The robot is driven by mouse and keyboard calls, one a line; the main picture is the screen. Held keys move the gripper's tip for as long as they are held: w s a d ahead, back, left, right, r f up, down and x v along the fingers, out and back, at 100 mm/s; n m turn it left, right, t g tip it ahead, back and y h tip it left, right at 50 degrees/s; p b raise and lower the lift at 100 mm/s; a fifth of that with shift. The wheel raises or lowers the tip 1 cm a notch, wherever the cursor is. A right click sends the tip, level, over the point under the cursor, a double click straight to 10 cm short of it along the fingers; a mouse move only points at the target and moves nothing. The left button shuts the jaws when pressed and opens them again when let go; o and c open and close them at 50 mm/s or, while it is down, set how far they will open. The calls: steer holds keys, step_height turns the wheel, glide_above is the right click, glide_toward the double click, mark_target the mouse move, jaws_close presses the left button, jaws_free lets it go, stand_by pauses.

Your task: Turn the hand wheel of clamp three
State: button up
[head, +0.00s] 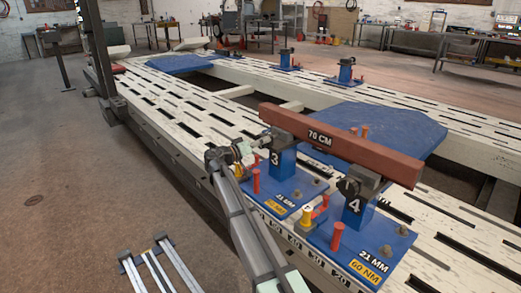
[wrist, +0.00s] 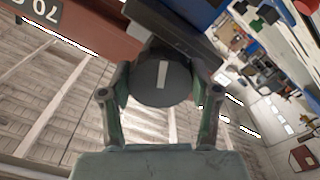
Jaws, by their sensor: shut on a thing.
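Clamp three (head: 282,162) is a blue post marked 3 on a blue base plate. Its dark upper jaw part is at the left end of a red-brown beam (head: 330,142) labelled 70 CM. The hand wheel (wrist: 161,82) is a dark round disc with a white bar mark, which stands nearly upright in the wrist view. My gripper (wrist: 160,92) has one finger on each side of the wheel and is shut on it. In the head view my gripper (head: 240,153) is left of clamp three, where it hides much of the wheel.
Clamp four (head: 356,202) holds the beam further right, on a plate labelled 21 MM and 60 NM. Red pegs (head: 336,236) and a yellow-topped part (head: 307,218) stand nearby. The slotted white frame bench (head: 190,105) extends behind. Open floor (head: 60,170) lies left.

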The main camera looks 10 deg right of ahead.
steer(key=shift+d+m+b, duration=0.1)
steer(key=shift+m+b, duration=0.8)
steer(key=shift+m, duration=0.3)
steer(key=shift+w+r, duration=0.1)
steer(key=o, duration=1.2)
steer(key=shift+c, duration=0.2)
steer(key=v, duration=1.2)
